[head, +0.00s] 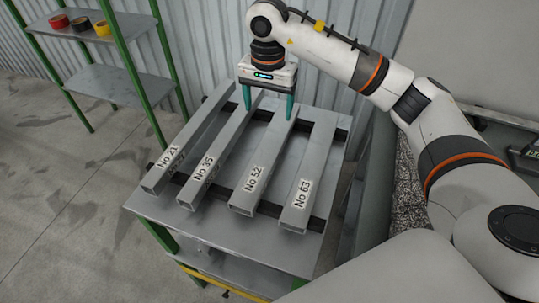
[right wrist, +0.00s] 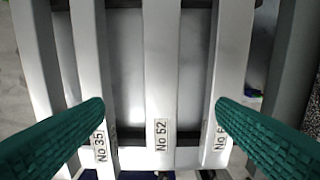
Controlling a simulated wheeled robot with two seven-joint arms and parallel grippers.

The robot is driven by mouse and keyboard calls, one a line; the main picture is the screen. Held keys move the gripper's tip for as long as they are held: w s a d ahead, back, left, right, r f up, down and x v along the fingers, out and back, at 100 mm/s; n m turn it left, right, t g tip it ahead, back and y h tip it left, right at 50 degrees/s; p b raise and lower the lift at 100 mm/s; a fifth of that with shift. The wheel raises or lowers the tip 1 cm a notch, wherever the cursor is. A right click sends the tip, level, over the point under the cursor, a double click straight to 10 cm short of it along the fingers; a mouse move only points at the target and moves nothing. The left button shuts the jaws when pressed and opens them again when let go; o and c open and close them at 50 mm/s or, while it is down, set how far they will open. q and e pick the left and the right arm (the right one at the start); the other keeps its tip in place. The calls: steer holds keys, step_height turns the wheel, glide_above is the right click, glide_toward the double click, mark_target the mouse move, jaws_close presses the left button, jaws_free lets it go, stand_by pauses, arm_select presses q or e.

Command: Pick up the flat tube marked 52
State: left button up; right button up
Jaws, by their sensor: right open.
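The flat tube marked 52 (head: 267,155) is a long grey hollow bar lying on the table, third from the left, with its label near its front end. In the right wrist view the tube (right wrist: 162,70) runs up the middle of the picture, between the two green fingers. My right gripper (head: 268,112) is open and empty, pointing down over the far part of the tubes. In the wrist view its fingertips (right wrist: 161,105) overlap the tubes on both sides; their exact height above the tubes is unclear. My left gripper is not in view.
Tubes No 21 (head: 190,145) and No 35 (head: 221,150) lie to the left and No 63 (head: 309,170) to the right, with narrow gaps between. They rest across dark rails on a grey table (head: 160,206). A green-framed shelf (head: 105,85) with tape rolls stands at left.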

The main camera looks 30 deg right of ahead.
steer(key=f, duration=0.1)
steer(key=p, duration=0.2)
glide_above(269, 145)
steer(key=f, duration=0.6)
steer(key=shift+s+a, duration=0.15)
steer(key=shift+s, duration=0.05)
step_height(269, 145, down, 5)
steer(key=shift+r+p, duration=0.15)
steer(key=shift+p, duration=0.85)
steer(key=shift+f, duration=0.55)
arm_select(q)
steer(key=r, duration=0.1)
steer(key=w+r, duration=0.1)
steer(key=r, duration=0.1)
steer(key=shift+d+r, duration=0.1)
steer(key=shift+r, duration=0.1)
arm_select(e)
steer(key=shift+w+r, duration=0.1)
steer(key=c, duration=1.5)
